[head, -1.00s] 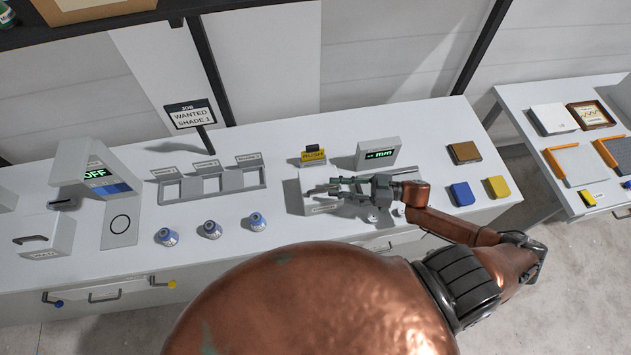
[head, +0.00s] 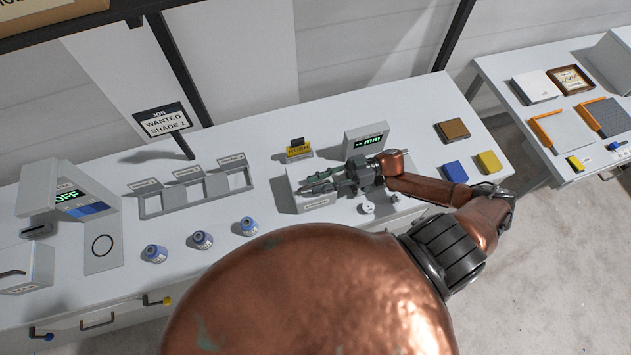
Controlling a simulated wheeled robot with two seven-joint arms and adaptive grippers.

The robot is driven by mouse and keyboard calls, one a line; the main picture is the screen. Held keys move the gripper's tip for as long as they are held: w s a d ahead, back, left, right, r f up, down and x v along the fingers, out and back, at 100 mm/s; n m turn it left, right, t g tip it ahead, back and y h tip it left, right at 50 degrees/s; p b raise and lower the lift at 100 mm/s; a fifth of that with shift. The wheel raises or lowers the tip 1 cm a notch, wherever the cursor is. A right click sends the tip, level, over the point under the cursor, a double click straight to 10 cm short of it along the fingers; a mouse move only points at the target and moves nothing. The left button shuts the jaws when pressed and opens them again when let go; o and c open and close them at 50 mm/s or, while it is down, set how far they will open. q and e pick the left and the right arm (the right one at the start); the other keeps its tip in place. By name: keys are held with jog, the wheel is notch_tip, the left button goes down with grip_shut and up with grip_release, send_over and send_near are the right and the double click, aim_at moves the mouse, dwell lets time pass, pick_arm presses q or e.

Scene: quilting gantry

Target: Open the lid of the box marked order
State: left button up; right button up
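No lettering that I can read as "order" shows. A white box with a dark handle (head: 25,268) stands at the left edge of the bench, partly cut off; its small front label is too small to read. A pale grey box (head: 614,62) is cut off at the right edge on the side table, with no readable mark. My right gripper (head: 308,187) is over a low white block (head: 322,203) with a label on its front, far from both boxes. I cannot tell how far apart its fingers are. My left gripper is not in view.
The white bench (head: 300,110) holds several blue-and-white spools (head: 203,240), a grey slotted rack (head: 195,196), a grey "mm" display (head: 366,140), and brown, blue and yellow blocks (head: 488,163). The side table (head: 497,72) holds orange-edged panels (head: 553,130). Floor shows between the tables.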

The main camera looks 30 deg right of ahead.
jog(key=shift+a, duration=0.55)
grip_shut()
jog(key=shift+d, duration=0.1)
